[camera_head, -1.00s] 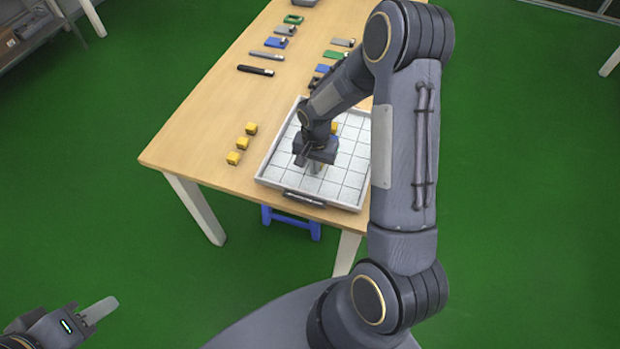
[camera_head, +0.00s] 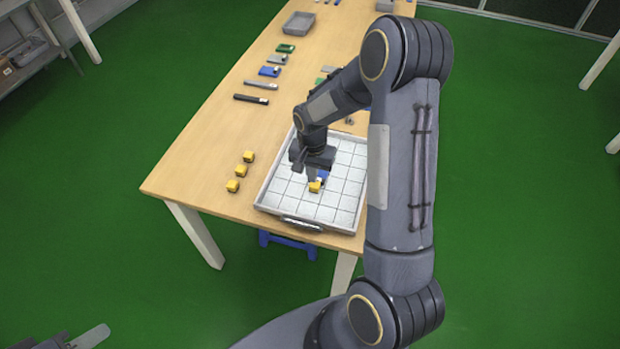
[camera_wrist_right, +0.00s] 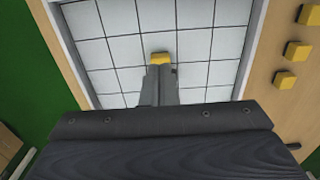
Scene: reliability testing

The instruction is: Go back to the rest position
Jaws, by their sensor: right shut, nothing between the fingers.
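My right gripper (camera_head: 313,174) is over the white gridded tray (camera_head: 285,205) near the front of the wooden table. Its fingers point down, and in the right wrist view the fingers (camera_wrist_right: 159,88) show close together. A yellow cube (camera_head: 315,187) is in the tray by the fingertips. It also shows just past them in the right wrist view (camera_wrist_right: 160,58). My left gripper (camera_head: 88,337) is at the bottom left edge, mostly cut off, away from the table.
A column of yellow cubes (camera_head: 240,171) stands left of the tray on the wooden table (camera_head: 185,165). Several small dark, grey, blue and green items (camera_head: 268,72) lie farther back, with a grey bin (camera_head: 298,24). A blue stool (camera_head: 285,243) is under the table. Green floor surrounds it.

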